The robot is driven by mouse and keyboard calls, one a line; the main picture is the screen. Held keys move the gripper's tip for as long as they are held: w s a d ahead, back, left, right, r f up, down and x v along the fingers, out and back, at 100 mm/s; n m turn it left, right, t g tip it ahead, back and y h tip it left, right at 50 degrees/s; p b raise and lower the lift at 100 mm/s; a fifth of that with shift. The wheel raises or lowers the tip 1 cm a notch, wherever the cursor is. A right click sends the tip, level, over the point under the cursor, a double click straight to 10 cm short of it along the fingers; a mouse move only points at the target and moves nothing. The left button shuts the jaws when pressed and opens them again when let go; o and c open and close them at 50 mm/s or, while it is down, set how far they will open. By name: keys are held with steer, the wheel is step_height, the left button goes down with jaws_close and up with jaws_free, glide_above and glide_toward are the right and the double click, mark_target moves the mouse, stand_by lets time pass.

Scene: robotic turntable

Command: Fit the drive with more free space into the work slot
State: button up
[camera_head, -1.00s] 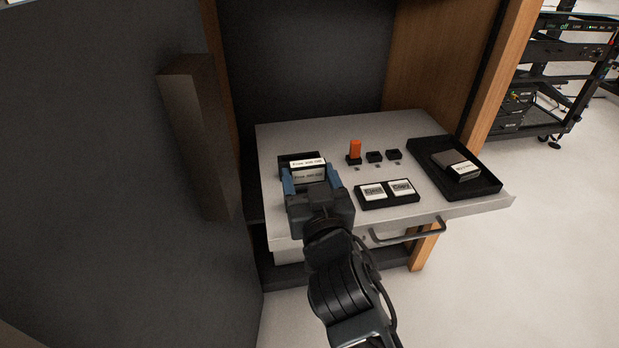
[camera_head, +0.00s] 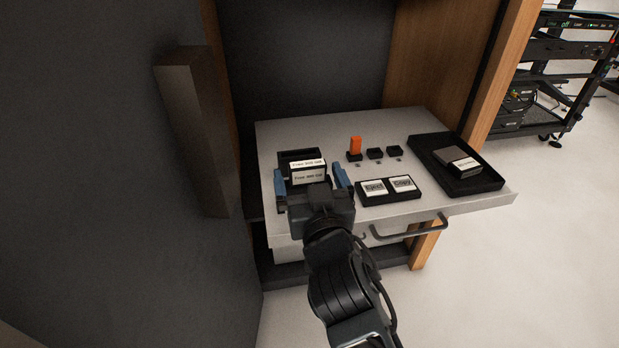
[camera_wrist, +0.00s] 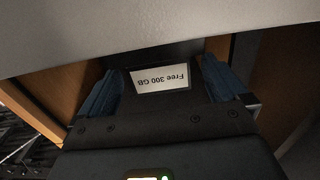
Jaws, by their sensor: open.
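Two dark drives with white labels stand one behind the other at the left of the worktop, in or at a black holder (camera_head: 299,155). The rear drive's label (camera_head: 307,163) is too small to read surely. The front drive's label (camera_head: 310,178) shows in the wrist view, upside down, as "Free 300 GB" (camera_wrist: 160,78). My gripper (camera_head: 311,179) is open, its blue fingers on either side of the front drive with a gap at each side. My gripper body hides the front drive's lower part. Which opening is the work slot I cannot tell.
A black panel (camera_head: 389,200) with "Eject" and "Copy" buttons lies right of my gripper. Behind it are an orange piece (camera_head: 355,145) in a small black socket and two more small sockets. A black tray (camera_head: 484,185) at right holds another labelled drive (camera_head: 457,159).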

steer(key=v, duration=0.7)
steer(key=shift+s+p, duration=0.3)
steer(key=shift+s, duration=0.1)
steer(key=shift+d, duration=0.15)
